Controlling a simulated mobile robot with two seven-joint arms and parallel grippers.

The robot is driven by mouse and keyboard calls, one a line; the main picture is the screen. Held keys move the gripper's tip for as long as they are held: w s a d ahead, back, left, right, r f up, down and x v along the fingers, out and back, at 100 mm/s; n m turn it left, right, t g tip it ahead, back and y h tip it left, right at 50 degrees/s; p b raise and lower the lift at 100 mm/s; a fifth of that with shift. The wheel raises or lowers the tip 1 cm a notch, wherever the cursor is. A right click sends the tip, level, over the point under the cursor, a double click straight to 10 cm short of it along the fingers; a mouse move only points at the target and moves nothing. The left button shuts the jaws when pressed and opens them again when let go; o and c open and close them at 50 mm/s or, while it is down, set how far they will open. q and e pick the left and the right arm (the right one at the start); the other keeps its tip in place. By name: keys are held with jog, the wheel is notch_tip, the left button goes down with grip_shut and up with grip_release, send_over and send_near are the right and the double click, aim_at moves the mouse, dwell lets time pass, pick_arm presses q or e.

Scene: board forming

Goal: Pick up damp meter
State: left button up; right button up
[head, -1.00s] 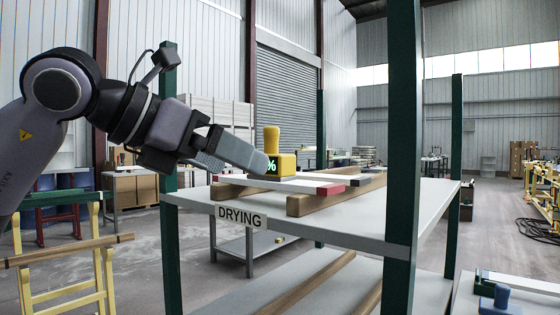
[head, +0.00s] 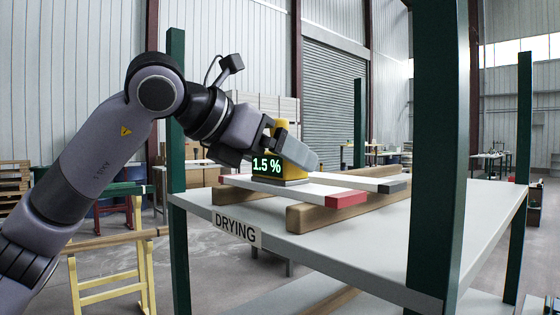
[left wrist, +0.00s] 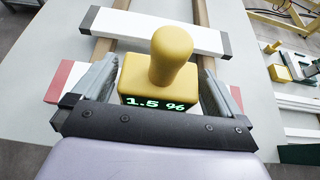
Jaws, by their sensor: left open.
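The damp meter (head: 266,168) is a yellow block with an upright knob handle and a lit display reading 1.5 %. It stands on a white board with a red end (head: 310,191) on the drying shelf. My left gripper (head: 296,148) is at the meter, and its near finger crosses in front of the handle in the head view. In the left wrist view the meter (left wrist: 172,65) stands between the two open fingers, with a finger on each side. I cannot tell whether either finger touches it. My right gripper does not show.
The boards lie across wooden bearers (head: 320,215) on the grey shelf (head: 380,240), marked by a DRYING sign (head: 237,227). A second white board with a dark end (head: 395,187) lies behind. Green posts (head: 440,150) stand at the shelf corners. A yellow trestle (head: 110,270) is at left.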

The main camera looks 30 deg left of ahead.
pick_arm(q)
jog(key=x, duration=0.2)
jog(key=shift+w+d+f, duration=0.1)
jog(key=shift+w, duration=0.2)
jog(key=c, duration=1)
notch_tip(320, 180, up, 9)
jog(key=shift+r+p, duration=0.15)
jog(key=shift+p, duration=0.85)
jog(key=shift+r, duration=0.45)
